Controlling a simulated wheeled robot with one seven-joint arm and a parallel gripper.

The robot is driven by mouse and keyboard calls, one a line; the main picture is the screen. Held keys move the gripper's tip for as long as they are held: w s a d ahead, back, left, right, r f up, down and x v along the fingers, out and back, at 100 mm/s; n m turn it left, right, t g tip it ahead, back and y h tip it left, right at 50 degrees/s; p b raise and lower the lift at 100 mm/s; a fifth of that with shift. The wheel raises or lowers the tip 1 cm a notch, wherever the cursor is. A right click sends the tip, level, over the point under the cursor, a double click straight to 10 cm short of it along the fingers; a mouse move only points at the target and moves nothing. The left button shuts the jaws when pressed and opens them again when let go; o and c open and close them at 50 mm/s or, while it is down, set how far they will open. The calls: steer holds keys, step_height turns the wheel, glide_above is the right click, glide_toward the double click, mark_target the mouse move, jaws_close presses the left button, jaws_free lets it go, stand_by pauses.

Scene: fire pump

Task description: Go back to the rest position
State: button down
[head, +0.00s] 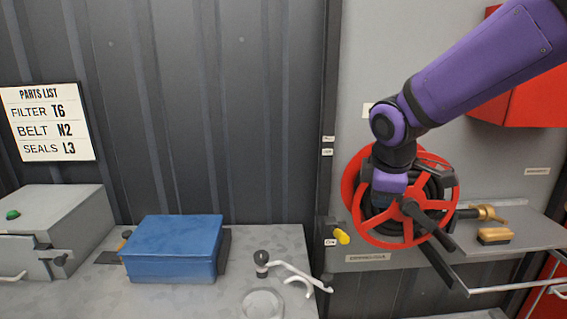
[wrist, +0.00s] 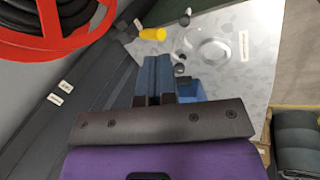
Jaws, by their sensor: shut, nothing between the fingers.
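My gripper (head: 430,228) is dark, on a purple wrist, at the right of the head view. It is shut with nothing in it, in front of the red hose reel (head: 362,214) and covering part of its spokes and black hose. The head view does not settle whether it touches the reel. In the wrist view the reel (wrist: 82,45) fills the upper left corner, beside the gripper. My purple arm reaches in from the upper right, bent at the wrist.
A yellow handle (head: 341,236) sticks out left of the reel. A shelf (head: 520,232) with a brass nozzle (head: 482,213) and brush (head: 495,236) is at right. A red cabinet (head: 520,95) is behind my arm.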

steer(key=s+d+r+m, duration=0.2)
steer(key=s+d+m, duration=0.1)
steer(key=s, duration=0.3)
steer(key=s+d+r+m+t, duration=0.1)
steer(key=s+d+r+m, duration=0.2)
steer(key=s+m, duration=0.3)
steer(key=s+d+r+m+y, duration=0.1)
steer(key=s+d+r+m, duration=0.1)
steer(key=s+m, duration=0.3)
steer(key=s, duration=0.2)
steer(key=shift+s+d+r+t, duration=0.3)
steer(key=shift+s+d+r, duration=0.05)
steer(key=shift+s+d, duration=0.05)
